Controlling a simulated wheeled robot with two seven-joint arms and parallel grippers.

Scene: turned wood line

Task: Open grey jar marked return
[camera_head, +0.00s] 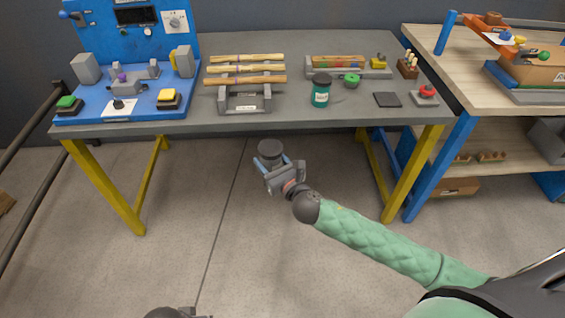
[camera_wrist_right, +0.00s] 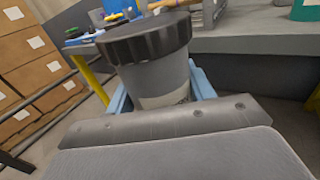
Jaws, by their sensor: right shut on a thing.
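A grey jar with a dark, ribbed lid (camera_head: 270,149) is in my right gripper (camera_head: 280,170), in the air in front of the table. In the right wrist view the jar (camera_wrist_right: 160,82) stands nearly upright, its lid (camera_wrist_right: 145,40) on top. The pale blue fingers are shut on the jar's body below the lid. A label shows low on the jar, partly hidden by the gripper, and I cannot read it. My left gripper's fingers are not in view; only a dark part, seemingly of mine, shows at the bottom edge of the head view.
The grey table (camera_head: 300,117) holds a green jar with a dark lid (camera_head: 320,91), a rack of wooden spindles (camera_head: 245,80), a dark square pad (camera_head: 387,99), a red button (camera_head: 426,92) and a blue fixture board (camera_head: 140,88). A wooden bench (camera_head: 470,95) stands right. Floor in front is clear.

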